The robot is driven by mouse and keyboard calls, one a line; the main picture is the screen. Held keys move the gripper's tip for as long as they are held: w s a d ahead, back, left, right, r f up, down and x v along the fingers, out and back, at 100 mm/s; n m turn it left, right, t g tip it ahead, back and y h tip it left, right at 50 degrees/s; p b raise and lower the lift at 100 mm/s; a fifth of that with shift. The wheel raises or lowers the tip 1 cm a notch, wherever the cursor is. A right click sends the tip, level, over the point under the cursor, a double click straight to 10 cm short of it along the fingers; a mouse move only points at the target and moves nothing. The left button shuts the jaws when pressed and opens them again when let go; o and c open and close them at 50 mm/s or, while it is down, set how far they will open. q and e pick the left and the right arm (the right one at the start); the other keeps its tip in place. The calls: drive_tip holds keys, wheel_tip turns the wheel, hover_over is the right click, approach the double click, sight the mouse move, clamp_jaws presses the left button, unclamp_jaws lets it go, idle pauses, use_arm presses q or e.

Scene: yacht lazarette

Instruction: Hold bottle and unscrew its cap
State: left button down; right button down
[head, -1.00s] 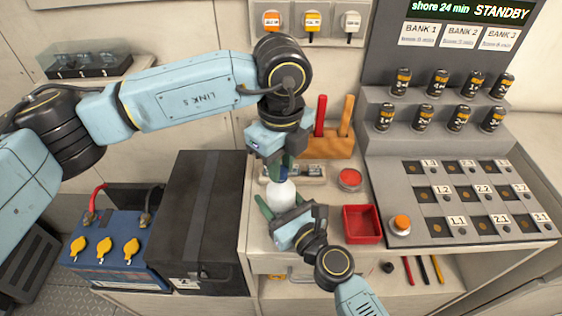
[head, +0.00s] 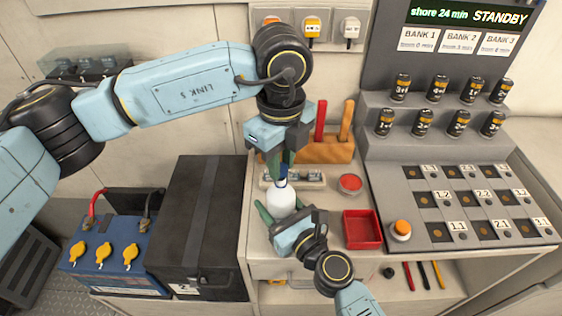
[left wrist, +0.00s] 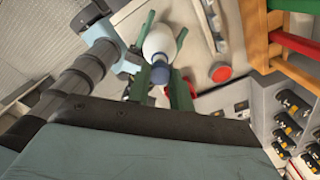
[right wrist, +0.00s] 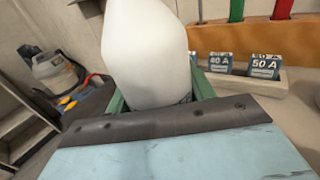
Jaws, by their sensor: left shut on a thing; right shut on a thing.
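A white bottle (head: 281,202) stands upright over the bench front, with a dark blue cap (head: 282,181) at its top. My right gripper (head: 282,212) is shut around the bottle's body from the front; the white body fills the right wrist view (right wrist: 146,55). My left gripper (head: 283,168) points straight down above the bottle, its green fingers closed at the blue cap. The bottle (left wrist: 158,42) and blue cap (left wrist: 161,74) also show in the left wrist view between the green fingers. I cannot tell whether the cap is still seated on the neck.
A wooden tool rack (head: 322,151) and a fuse holder (head: 308,178) stand behind. A black box (head: 190,235) is at left. The panel with battery slots (head: 470,205) is at right.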

use_arm(q)
drive_tip(key=shift+r, duration=2)
use_arm(e)
drive_tip(key=shift+c, duration=2.3)
unclamp_jaws()
